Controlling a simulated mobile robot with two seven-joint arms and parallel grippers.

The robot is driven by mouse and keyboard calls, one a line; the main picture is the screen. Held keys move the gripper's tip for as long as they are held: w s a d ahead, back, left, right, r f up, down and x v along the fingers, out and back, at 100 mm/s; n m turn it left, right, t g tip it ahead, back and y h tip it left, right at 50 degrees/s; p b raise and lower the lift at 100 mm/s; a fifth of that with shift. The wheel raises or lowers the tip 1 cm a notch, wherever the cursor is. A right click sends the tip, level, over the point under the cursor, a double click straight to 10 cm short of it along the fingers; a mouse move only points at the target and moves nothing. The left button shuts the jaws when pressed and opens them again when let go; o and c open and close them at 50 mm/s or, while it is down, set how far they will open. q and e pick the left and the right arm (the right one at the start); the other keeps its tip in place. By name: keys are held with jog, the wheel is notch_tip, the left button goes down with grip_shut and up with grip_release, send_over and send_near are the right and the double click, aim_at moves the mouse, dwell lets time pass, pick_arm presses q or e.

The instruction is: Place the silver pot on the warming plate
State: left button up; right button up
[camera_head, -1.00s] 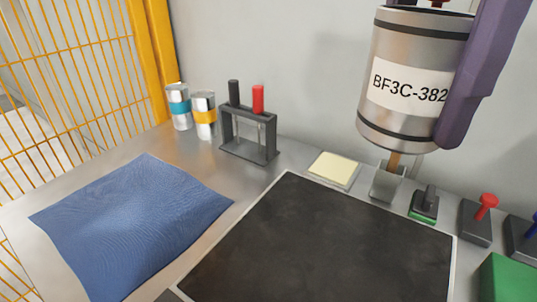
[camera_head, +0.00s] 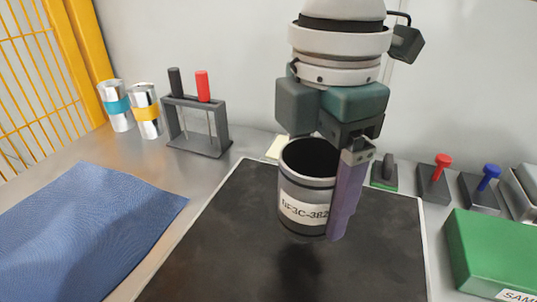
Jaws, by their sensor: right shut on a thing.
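The silver pot (camera_head: 305,190) is an open cylinder with dark bands and a white label reading about "BF3C-382". My right gripper (camera_head: 335,190) comes down from the top and is shut on the pot. One purple finger lies along the pot's right side; the other finger is hidden. The warming plate (camera_head: 375,265) appears to be the black, pale-edged slab on the bench. The pot is upright over the plate's back half, with a dark shadow below it; it seems held a little above the surface. My left gripper is not in view.
A blue cloth (camera_head: 85,225) lies left of the plate. Two cans (camera_head: 147,110) and a rack with probes (camera_head: 205,140) stand behind it. Small switches with red (camera_head: 435,180) and blue (camera_head: 482,185) knobs stand at the back right. A green box (camera_head: 495,250) is at the right edge.

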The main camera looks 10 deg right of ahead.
notch_tip(320, 180, down, 4)
jog(key=shift+r+b, duration=0.2)
jog(key=shift+b, duration=0.15)
jog(key=shift+f, duration=0.4)
jog(key=o, duration=1.3)
jog(key=shift+f, duration=0.1)
notch_tip(320, 180, up, 12)
jog(key=p, duration=0.2)
jog(key=shift+p, duration=0.35)
